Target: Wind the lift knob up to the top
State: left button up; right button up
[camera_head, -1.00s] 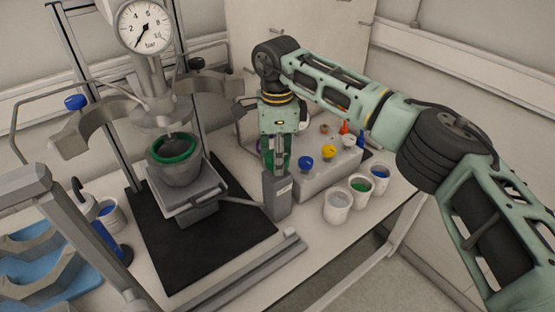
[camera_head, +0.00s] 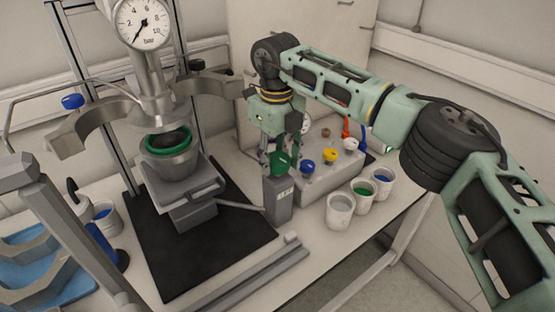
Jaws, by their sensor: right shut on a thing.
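The lift knob (camera_head: 279,162) is green and sits on top of a grey post (camera_head: 278,199) at the right of the reactor stand. My right gripper (camera_head: 278,158) points down over the post and is shut on the green knob, which is partly hidden by the fingers. A rod runs from the post to the lift platform (camera_head: 181,193). The platform carries a grey vessel (camera_head: 173,164) with a green ring (camera_head: 168,140). The vessel stands under the metal reactor head (camera_head: 157,119), with its rim close to it. My left gripper is not in view.
A grey block with blue, yellow and red knobs (camera_head: 330,153) stands right of the post. Several cups (camera_head: 340,210) are in front of it. A black mat (camera_head: 170,270) lies under the stand, and a blue rack (camera_head: 40,265) is at left.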

jog(key=m+b, duration=0.1)
jog(key=m, duration=0.4)
jog(key=shift+a+f+m, duration=0.1)
jog(key=shift+a+m, duration=0.05)
jog(key=shift+m, duration=0.15)
jog(key=m+b, duration=0.1)
jog(key=m, duration=0.4)
jog(key=shift+w, duration=0.1)
jog(key=m+b, duration=0.1)
jog(key=m, duration=0.4)
jog(key=shift+w+m, duration=0.1)
jog(key=shift+m, duration=0.3)
jog(key=shift+w+d+r+m+b, duration=0.1)
jog(key=shift+m+b, duration=0.3)
jog(key=shift+m, duration=0.7)
jog(key=shift+d+r+m+b, duration=0.1)
jog(key=shift+m+b, duration=0.25)
jog(key=shift+m, duration=0.75)
jog(key=o, duration=1.1)
